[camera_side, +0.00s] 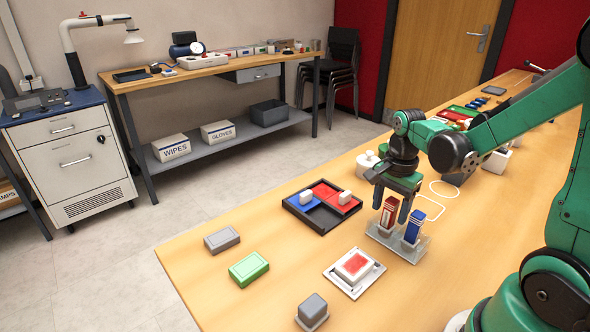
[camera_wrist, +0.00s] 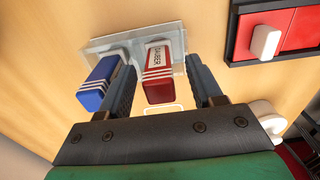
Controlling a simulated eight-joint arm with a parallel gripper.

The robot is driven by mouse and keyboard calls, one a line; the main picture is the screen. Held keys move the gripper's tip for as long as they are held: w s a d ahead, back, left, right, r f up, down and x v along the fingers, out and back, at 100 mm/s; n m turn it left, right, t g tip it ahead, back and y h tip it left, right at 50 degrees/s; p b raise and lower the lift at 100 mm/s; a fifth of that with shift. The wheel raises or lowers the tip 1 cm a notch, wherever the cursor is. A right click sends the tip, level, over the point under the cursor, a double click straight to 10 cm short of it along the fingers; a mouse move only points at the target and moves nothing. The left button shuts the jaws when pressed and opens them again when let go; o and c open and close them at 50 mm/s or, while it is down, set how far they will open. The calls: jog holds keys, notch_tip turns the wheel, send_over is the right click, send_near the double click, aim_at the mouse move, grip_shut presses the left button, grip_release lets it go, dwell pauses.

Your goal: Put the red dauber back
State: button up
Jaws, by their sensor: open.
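The red dauber (camera_side: 389,215) stands upright in a clear rack (camera_side: 408,252), and its lettered label faces up in the wrist view (camera_wrist: 158,77). The blue dauber (camera_side: 414,227) stands beside it in the same rack, and it also shows in the wrist view (camera_wrist: 97,86). My gripper (camera_side: 391,203) is open over the rack. In the wrist view my two fingers (camera_wrist: 160,66) are on either side of the red dauber, with gaps visible; the left finger lies between the two daubers. The foot of the red dauber is partly hidden by the rack.
A black tray (camera_side: 292,205) with blue and red pads and white blocks lies left of the rack. A white plate with a red-topped block (camera_side: 354,265) is in front. Green (camera_side: 248,268) and grey boxes (camera_side: 222,240) lie further left. Bare table lies between them.

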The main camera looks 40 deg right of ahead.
notch_tip(320, 180, up, 10)
jog(key=shift+f, duration=0.1)
jog(key=shift+a+r, duration=0.2)
jog(key=shift+r, duration=0.05)
jog(key=w+a+f+n+t, duration=0.1)
jog(key=a+n+t, duration=0.6)
jog(key=n, duration=1.1)
jog(key=a, duration=0.4)
jog(key=shift+a+f, duration=0.2)
jog(key=shift+f, duration=0.15)
